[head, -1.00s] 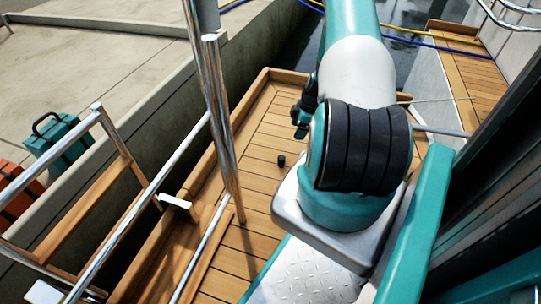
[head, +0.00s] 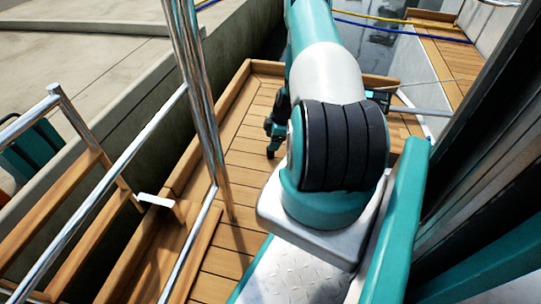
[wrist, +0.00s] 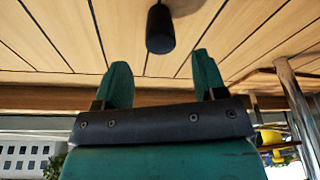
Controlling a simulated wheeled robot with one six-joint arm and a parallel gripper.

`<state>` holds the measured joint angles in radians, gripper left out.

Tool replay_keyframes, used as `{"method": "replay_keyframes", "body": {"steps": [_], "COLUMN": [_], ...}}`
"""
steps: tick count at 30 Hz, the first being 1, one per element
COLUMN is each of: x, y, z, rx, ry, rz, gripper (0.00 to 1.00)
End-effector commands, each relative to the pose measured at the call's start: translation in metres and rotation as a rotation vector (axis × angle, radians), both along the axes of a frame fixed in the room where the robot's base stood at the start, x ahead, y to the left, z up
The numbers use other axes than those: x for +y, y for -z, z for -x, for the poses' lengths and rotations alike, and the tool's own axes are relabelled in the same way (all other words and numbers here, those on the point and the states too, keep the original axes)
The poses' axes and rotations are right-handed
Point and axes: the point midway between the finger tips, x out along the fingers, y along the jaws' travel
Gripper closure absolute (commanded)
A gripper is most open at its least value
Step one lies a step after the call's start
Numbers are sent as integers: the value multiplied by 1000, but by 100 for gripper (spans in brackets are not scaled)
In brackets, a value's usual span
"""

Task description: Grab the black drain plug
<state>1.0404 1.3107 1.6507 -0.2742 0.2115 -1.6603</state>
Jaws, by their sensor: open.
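The black drain plug (wrist: 160,28) is a small dark cylinder on the planked wooden deck. In the wrist view it lies just beyond my fingertips, centred roughly between them, with a gap still visible. My gripper (wrist: 161,64) is open and empty, its two teal fingers apart. In the head view my gripper (head: 273,132) hangs low over the deck, left of my arm. A dark shape at its lower end there cannot be clearly told apart as plug or finger.
A steel post (head: 205,110) and sloping rail stand left of my gripper. A raised wooden edge (head: 215,120) borders the deck (head: 245,150) on that side. Bare planks lie around the plug. Blue and yellow lines cross at the back.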

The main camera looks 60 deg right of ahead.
Motion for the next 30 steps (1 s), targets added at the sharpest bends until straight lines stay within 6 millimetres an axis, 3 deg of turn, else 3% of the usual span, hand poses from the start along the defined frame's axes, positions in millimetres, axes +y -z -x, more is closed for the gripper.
{"method": "replay_keyframes", "body": {"steps": [10,19,26,30], "x": [6,7,7,6], "y": [47,48,48,48], "z": [-5,-6,-6,-6], "rx": [1,0,0,0], "ry": [-3,-1,-1,-1], "rz": [-1,-1,-1,0], "gripper": [35,35,88,92]}}
